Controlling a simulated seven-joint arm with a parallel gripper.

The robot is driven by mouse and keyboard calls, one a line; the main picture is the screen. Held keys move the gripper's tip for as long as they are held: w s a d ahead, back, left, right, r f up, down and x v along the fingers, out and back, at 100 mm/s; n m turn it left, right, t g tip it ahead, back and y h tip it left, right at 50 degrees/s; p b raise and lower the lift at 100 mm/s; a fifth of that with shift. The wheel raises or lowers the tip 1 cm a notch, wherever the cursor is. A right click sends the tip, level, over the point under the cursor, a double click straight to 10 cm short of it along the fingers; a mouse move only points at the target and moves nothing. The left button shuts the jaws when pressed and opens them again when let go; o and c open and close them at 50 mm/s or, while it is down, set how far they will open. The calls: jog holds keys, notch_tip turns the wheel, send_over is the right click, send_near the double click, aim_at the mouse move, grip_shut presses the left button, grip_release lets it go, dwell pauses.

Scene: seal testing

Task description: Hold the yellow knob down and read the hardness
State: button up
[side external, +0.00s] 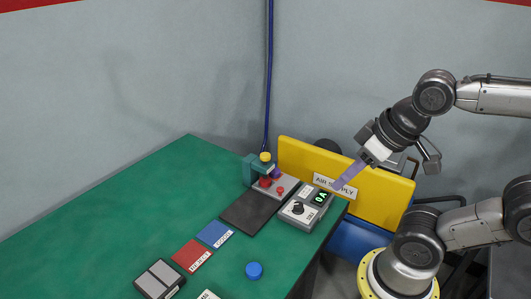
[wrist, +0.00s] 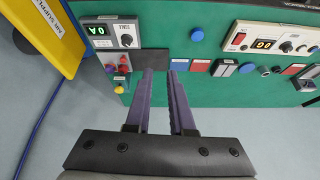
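The yellow knob (side external: 265,156) sits on top of a small teal stand (side external: 250,170) near the back corner of the green table; it also shows in the wrist view (wrist: 120,90). A purple piece (side external: 275,173) and red parts are close to the stand. A grey box (side external: 300,212) has a black dial and a green lit display (side external: 320,197), which seems to read 0A. My gripper (side external: 340,186) is above and to the right of the box, apart from the knob. In the wrist view its two purple fingers (wrist: 164,70) stand apart with nothing between them.
A yellow panel with an air supply label (side external: 335,186) stands upright behind the table edge. A dark mat (side external: 245,212), red card (side external: 192,256), blue card (side external: 214,233) and blue button (side external: 254,271) lie on the table. The table's left part is clear.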

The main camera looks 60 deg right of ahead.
jog(key=r+m, duration=0.1)
jog(key=w+r+m, duration=0.1)
jog(key=r, duration=0.1)
jog(key=shift+r+m, duration=0.1)
jog(key=shift+m, duration=0.3)
grip_shut()
jog(key=w+d+r+m+g, duration=0.1)
jog(key=w+d+r+m, duration=0.1)
jog(key=w+r+m, duration=0.4)
jog(key=w+d+r+m+g, duration=0.1)
jog(key=w+d+r+m, duration=0.15)
jog(key=w, duration=0.45)
jog(key=w+d+f+m+g, duration=0.1)
jog(key=w+d+f+m, duration=0.2)
jog(key=w, duration=0.4)
jog(key=w+d+f+m+g, duration=0.1)
jog(key=w+d+f+m, duration=0.2)
jog(key=w+d+f, duration=0.3)
jog(key=shift+w+d+f+g, duration=0.3)
jog(key=shift+w+d+g, duration=0.1)
jog(key=shift+w+d, duration=0.3)
